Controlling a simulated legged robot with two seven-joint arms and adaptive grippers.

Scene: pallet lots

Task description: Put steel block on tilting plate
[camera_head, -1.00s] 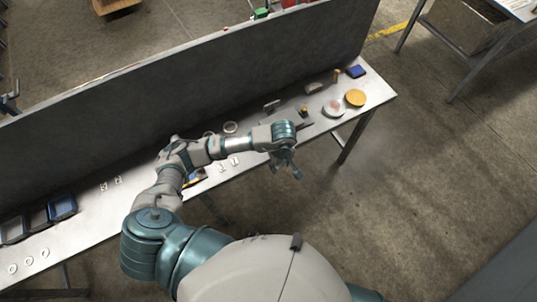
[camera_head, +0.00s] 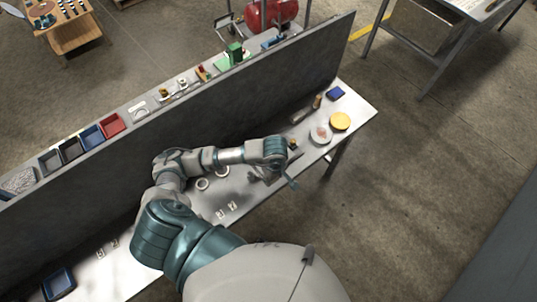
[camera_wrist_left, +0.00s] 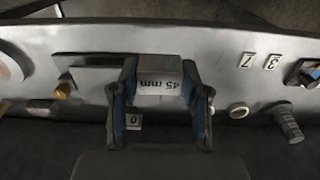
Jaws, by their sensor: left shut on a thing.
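My left gripper (camera_wrist_left: 160,105) is shut on a grey steel block (camera_wrist_left: 160,75) marked "45 mm", which sits between its two blue-padded fingers in the left wrist view. In the head view the left gripper (camera_head: 282,179) is near the front edge of the table, and the block cannot be made out there. A flat dark plate (camera_wrist_left: 95,60) lies left of the held block in the wrist view, with a brass knob (camera_wrist_left: 62,90) beside it. I cannot tell for sure whether this is the tilting plate. My right gripper is not in view.
The long metal table (camera_head: 262,196) has a tall dark partition (camera_head: 225,113) along its back. White rings (camera_head: 222,171), number tiles (camera_head: 233,205), a pale disc (camera_head: 320,133), a yellow disc (camera_head: 340,121) and a blue tray (camera_head: 58,283) lie on it. A threaded grey cylinder (camera_wrist_left: 289,120) shows in the wrist view.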

